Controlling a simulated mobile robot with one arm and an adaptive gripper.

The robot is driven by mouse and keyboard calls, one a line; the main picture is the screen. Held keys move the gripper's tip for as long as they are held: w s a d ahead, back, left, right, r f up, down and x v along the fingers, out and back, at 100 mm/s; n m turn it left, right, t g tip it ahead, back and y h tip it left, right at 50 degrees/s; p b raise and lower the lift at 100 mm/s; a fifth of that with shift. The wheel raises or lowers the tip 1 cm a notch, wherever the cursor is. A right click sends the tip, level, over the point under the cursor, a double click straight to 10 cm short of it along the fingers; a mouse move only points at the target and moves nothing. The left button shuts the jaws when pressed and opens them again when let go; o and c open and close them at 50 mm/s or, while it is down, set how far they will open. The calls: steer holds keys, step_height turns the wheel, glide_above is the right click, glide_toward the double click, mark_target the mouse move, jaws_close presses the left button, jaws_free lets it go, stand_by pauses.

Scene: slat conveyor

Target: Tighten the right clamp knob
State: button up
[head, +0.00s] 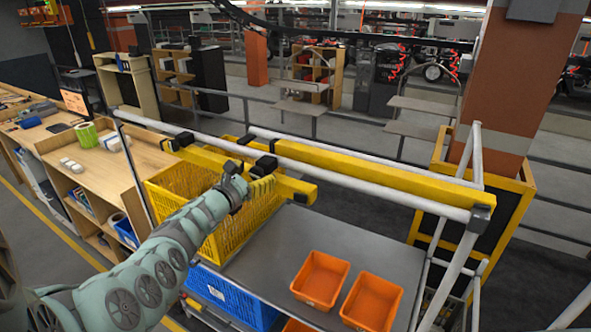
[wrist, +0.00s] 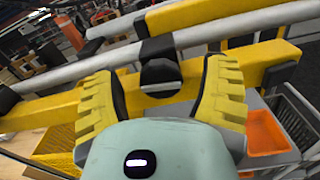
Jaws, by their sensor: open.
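The right clamp (head: 266,164) is a black band that joins a white rail (head: 320,170) to a yellow beam (head: 298,192). In the wrist view its black band (wrist: 158,47) runs down to a dark rounded knob (wrist: 161,76). My gripper (wrist: 160,82) is open, with one yellow ribbed finger on each side of the knob. Gaps show between the knob and both fingers. In the head view my gripper (head: 255,187) is at the beam just below the right clamp, and it partly hides this spot. The left clamp (head: 183,140) is black and sits further left on the rail.
A yellow crate (head: 205,245) stands under the rail at left. Two orange bins (head: 320,279) (head: 371,300) sit on the grey surface (head: 345,246) at right. A blue crate (head: 236,300) is below. Wooden shelving (head: 90,170) stands at far left. White rails cross close to my gripper.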

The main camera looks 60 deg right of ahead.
steer(key=shift+s, duration=0.1)
steer(key=c, duration=1.2)
